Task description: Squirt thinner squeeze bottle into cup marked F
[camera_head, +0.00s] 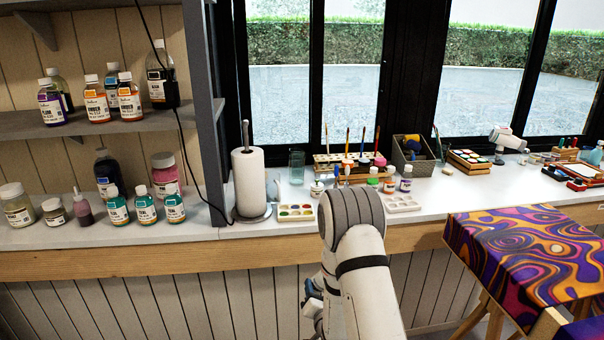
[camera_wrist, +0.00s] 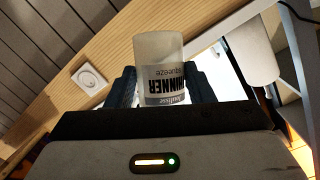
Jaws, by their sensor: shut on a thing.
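The thinner squeeze bottle (camera_wrist: 160,55) shows in the wrist view, pale and translucent, with a label reading "THINNER squeeze" upside down in the picture. My gripper (camera_wrist: 164,84) is shut on it, with one dark finger on each side. The bottle's far end and nozzle cannot be made out. In the head view my arm stands in front of the counter, and the gripper is mostly hidden behind it, with only small dark-blue parts showing low on its left. The bottle is hidden there. I cannot make out a cup marked F in either view.
The white counter (camera_head: 270,229) holds a paper towel roll (camera_head: 248,182), a paint palette (camera_head: 296,212), a wooden rack (camera_head: 340,161) with small pots, and a grey basket (camera_head: 413,155). Bottles crowd the left shelves. A patterned cloth-covered table (camera_head: 520,245) stands at right.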

